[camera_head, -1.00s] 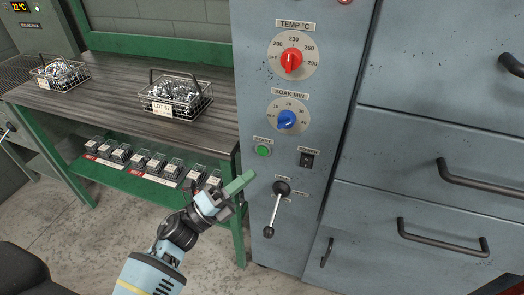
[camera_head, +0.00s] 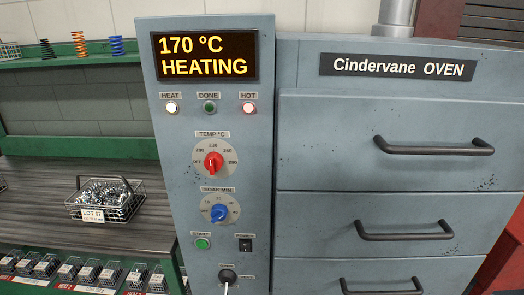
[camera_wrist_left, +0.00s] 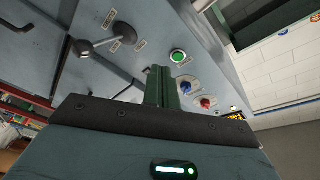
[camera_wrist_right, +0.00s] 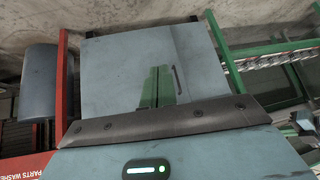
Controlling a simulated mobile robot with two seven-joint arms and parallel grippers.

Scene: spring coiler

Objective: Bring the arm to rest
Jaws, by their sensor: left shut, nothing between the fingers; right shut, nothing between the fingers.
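My left gripper (camera_wrist_left: 163,86) shows in the left wrist view with its green fingers shut and empty. It is in front of the oven's control panel (camera_wrist_left: 148,55), near the green start button (camera_wrist_left: 178,56) and the lever (camera_wrist_left: 97,42); I cannot tell the exact gap. My right gripper (camera_wrist_right: 158,86) shows in the right wrist view, shut and empty, with a plain blue-grey cabinet (camera_wrist_right: 115,72) beyond it. Neither gripper is in the head view. The oven display (camera_head: 205,56) reads 170 °C HEATING. The HEAT lamp (camera_head: 171,107) and HOT lamp (camera_head: 248,107) look lit.
Oven drawers with black handles (camera_head: 434,146) are closed. A workbench (camera_head: 120,232) on the left bears a wire basket of metal parts (camera_head: 104,204). Coloured springs (camera_head: 80,44) stand on a green shelf. A red frame (camera_wrist_right: 61,90) stands beside the cabinet in the right wrist view.

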